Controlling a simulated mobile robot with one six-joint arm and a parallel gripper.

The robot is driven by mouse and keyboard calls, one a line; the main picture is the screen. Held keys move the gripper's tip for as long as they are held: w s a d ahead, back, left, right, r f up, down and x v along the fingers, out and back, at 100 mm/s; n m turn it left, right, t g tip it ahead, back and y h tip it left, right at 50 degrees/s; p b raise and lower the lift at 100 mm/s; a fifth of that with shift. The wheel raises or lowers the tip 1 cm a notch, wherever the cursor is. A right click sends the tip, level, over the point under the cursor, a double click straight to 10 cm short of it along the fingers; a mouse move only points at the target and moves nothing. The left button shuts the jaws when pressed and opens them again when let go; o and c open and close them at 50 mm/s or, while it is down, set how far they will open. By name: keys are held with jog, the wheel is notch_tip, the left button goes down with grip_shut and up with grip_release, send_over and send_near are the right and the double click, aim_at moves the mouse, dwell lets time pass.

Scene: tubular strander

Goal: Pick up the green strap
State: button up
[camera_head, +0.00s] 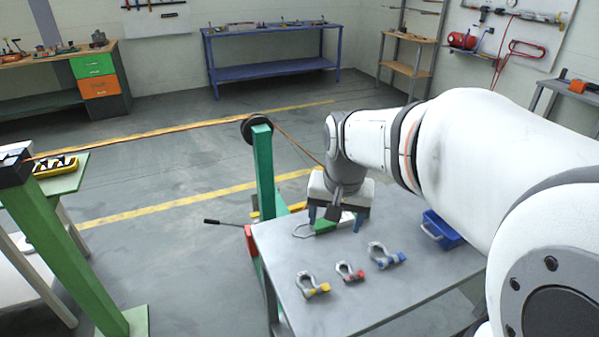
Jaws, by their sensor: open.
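The green strap (325,226) lies near the far edge of the grey table, with a pale loop at its left end. My gripper (336,225) points down over the strap, with one blue-grey finger on each side of its green part. The jaws are open. Part of the strap is hidden behind the gripper, and I cannot tell whether the fingers touch it or how high they are above the table.
Three shackles with yellow (313,288), red (350,272) and blue (385,256) pins lie on the grey table (380,300). A blue bin (441,230) stands at its right. A green post (264,180) with a black pulley (256,128) rises beyond the table's far left corner.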

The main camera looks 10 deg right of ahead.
jog(key=w+d+f+m+g+b, duration=0.1)
jog(key=w+d+f+m, duration=0.2)
jog(key=w, duration=0.4)
jog(key=w+d+f+m, duration=0.2)
jog(key=w+f+m, duration=0.1)
jog(key=w, duration=0.4)
jog(key=m+g, duration=0.1)
jog(key=m, duration=0.4)
send_near(330, 223)
jog(key=d, duration=0.1)
jog(key=w+d, duration=0.2)
jog(key=shift+d+f+b, duration=0.35)
jog(key=shift+f+b, duration=0.05)
jog(key=shift+w+d+f, duration=0.15)
jog(key=shift+d+f, duration=0.05)
jog(key=shift+f, duration=0.5)
notch_tip(330, 223, down, 7)
jog(key=shift+a+r+p, duration=0.1)
jog(key=shift+p, duration=0.6)
jog(key=shift+c, duration=0.2)
jog(key=c, duration=1.3)
jog(key=shift+o, duration=0.2)
